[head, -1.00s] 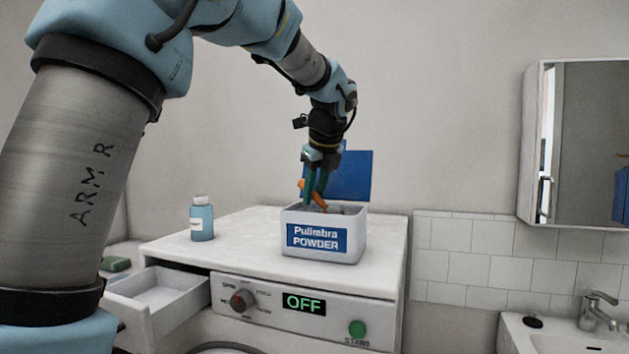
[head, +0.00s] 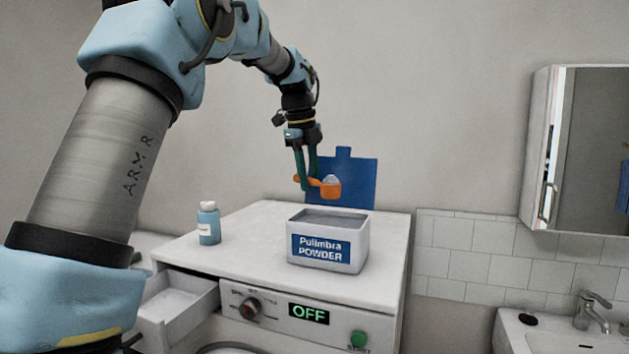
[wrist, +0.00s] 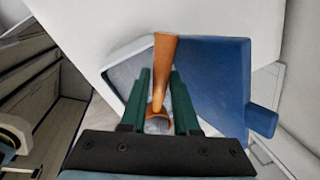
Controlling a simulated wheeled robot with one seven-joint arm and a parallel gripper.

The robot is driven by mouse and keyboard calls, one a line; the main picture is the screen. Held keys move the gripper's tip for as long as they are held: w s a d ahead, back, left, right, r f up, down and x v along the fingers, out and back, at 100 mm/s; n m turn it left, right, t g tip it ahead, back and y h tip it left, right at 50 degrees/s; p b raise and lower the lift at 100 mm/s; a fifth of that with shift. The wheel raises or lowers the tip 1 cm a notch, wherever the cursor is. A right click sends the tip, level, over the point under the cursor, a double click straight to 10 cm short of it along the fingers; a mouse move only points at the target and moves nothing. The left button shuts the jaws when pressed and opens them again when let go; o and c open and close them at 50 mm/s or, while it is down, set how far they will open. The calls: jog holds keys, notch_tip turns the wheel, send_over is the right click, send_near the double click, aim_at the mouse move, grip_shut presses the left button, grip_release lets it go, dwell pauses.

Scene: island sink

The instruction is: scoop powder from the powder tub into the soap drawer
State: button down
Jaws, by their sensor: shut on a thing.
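My gripper (head: 305,185) is shut on the orange scoop (head: 331,189) and holds it above the powder tub (head: 355,250). A pale heap of powder (head: 331,179) shows at the top of the scoop. The white tub stands on the washing machine with its blue lid (head: 358,178) open behind it; grey powder shows inside. In the wrist view the scoop (wrist: 166,60) sits between the green fingers, with the lid (wrist: 208,95) to the right. The soap drawer (head: 180,308) is pulled out at the machine's front left. Its tray is visible, partly cut off by my arm.
A blue bottle (head: 208,226) stands on the machine top, left of the tub. The panel has a knob (head: 250,307), an OFF display (head: 309,314) and a green button (head: 358,340). A sink (head: 560,335) and mirror cabinet (head: 590,150) are at the right.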

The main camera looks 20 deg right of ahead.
jog(key=shift+w+r, duration=0.3)
jog(key=shift+r, duration=0.65)
jog(key=shift+w+a+r+g, duration=0.1)
jog(key=shift+w+r+g, duration=0.1)
jog(key=shift+r, duration=0.35)
jog(key=shift+w+a+r+g, duration=0.1)
jog(key=shift+w+r, duration=0.05)
jog(key=shift+r, duration=0.35)
jog(key=shift+s, duration=0.1)
